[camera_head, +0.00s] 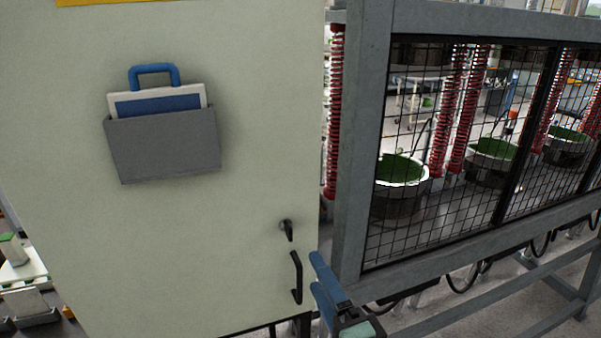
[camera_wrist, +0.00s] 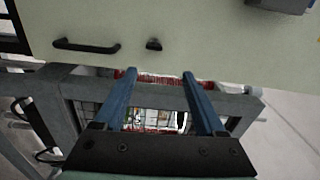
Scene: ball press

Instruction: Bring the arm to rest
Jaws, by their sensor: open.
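My gripper (camera_head: 319,272) shows at the bottom middle of the head view, with blue fingers on a dark body. It is in front of the lower right edge of the pale cabinet (camera_head: 240,150), close to the black door handle (camera_head: 296,278). In the wrist view my gripper (camera_wrist: 160,76) has its two blue fingers apart with nothing between them. The cabinet door (camera_wrist: 200,30) lies beyond the fingertips, with its black handle (camera_wrist: 85,46) and small knob (camera_wrist: 153,44). I cannot tell the exact gap to the door.
A grey frame (camera_head: 362,140) with a black mesh guard stands right of the cabinet. Behind it are red springs (camera_head: 335,110) and green-lined bowls (camera_head: 402,170). A grey holder (camera_head: 162,147) with a blue-handled item hangs on the cabinet. Floor shows at the lower right.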

